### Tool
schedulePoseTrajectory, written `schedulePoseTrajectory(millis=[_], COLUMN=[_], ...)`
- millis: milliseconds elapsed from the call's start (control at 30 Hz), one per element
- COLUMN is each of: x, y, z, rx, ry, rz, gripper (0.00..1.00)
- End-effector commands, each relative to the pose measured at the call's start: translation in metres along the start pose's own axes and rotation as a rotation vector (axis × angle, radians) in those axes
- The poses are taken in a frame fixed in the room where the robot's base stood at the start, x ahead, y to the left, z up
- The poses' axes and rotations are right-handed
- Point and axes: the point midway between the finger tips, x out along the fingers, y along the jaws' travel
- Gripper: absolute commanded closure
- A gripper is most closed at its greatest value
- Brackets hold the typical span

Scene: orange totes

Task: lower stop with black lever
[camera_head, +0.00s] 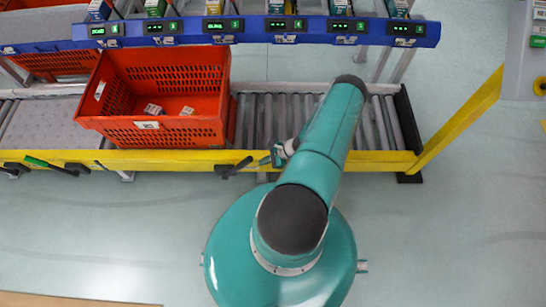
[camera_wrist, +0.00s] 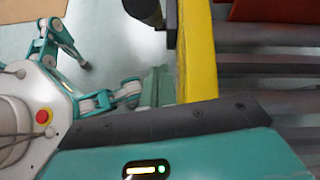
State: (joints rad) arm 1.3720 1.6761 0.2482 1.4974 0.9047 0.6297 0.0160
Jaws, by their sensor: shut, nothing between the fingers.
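A black lever (camera_head: 234,167) sticks out from the front of the yellow rail (camera_head: 180,160), below the right end of the orange tote. In the wrist view, a black lever end (camera_wrist: 146,10) shows at the top edge, beside the yellow rail (camera_wrist: 200,50). I cannot make out the stop itself. My gripper (camera_head: 277,155) is shut and empty over the yellow rail, just right of the lever and apparently apart from it. My arm partly hides the gripper in the head view.
An orange tote (camera_head: 150,131) with a few small boxes stands on the roller conveyor (camera_head: 262,118). Bare rollers lie to its right. A blue shelf rail (camera_head: 250,30) with displays runs above. The floor in front is clear.

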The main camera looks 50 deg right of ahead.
Motion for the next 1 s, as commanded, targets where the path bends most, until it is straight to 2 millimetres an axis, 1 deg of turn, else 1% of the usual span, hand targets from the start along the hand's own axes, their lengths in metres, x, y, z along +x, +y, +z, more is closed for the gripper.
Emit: schedulePoseTrajectory(millis=[33,100,200,333,767,1000], x=[0.008,0.008,0.011,0.013,0.013,0.011], y=[0.001,0.000,0.000,0.000,0.000,-0.006], z=[0.003,0.016,0.029,0.037,0.039,0.042], rx=[0.000,0.000,0.001,0.000,0.000,0.000], ry=[-0.001,-0.001,0.000,0.000,0.002,0.028], rz=[0.001,0.000,0.000,0.000,0.000,0.005], gripper=[1.00,1.00,1.00,1.00,1.00,1.00])
